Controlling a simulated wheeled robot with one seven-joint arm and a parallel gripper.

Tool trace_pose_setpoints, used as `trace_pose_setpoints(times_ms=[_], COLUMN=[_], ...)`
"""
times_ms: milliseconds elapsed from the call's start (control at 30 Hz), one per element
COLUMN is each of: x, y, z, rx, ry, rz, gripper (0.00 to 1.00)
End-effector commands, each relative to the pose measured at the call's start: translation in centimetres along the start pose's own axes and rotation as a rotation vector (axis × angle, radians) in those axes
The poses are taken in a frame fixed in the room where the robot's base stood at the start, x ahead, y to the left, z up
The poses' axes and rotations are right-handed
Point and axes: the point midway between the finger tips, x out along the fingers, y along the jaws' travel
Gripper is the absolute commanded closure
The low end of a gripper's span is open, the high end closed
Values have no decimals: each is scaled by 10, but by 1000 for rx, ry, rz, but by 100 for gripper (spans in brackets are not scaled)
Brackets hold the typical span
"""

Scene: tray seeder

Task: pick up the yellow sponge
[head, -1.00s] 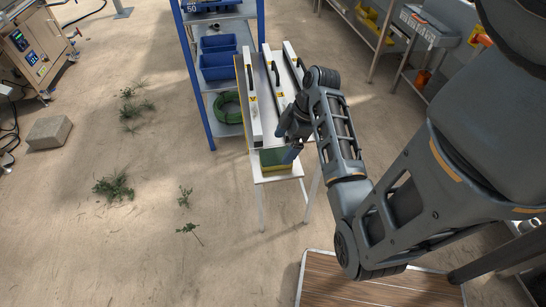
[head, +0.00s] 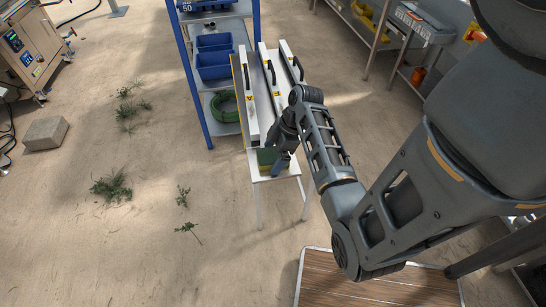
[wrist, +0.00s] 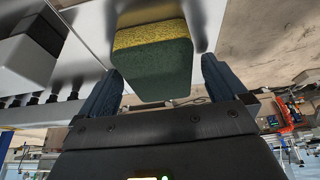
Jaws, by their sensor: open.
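The yellow sponge (head: 267,158), with a dark green scouring side, lies near the front end of a narrow white table (head: 277,176). In the wrist view the sponge (wrist: 152,58) shows its yellow layer and green face between my two blue-grey fingers. My gripper (head: 277,162) is right at the sponge in the head view and hides part of it. In the wrist view my gripper (wrist: 161,68) is open, with a visible gap between each finger and the sponge. I cannot tell how deep the fingers reach around it.
White bar-shaped units with black handles (head: 252,98) stand on the table just behind the sponge. A blue shelf rack (head: 190,80) with blue bins (head: 214,64) and a green hose coil (head: 224,106) is behind left. The floor left of the table is mostly clear.

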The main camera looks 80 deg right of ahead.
Motion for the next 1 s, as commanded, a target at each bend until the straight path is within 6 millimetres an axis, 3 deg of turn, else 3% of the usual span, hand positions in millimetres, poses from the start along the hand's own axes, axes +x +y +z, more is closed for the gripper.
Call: trace_pose_setpoints(times_ms=[100,667,1000], x=[1,1,0], y=[0,0,0], z=[0,0,0], rx=[0,0,0], ry=[0,0,0], rz=[-1,0,0], gripper=[2,56,57])
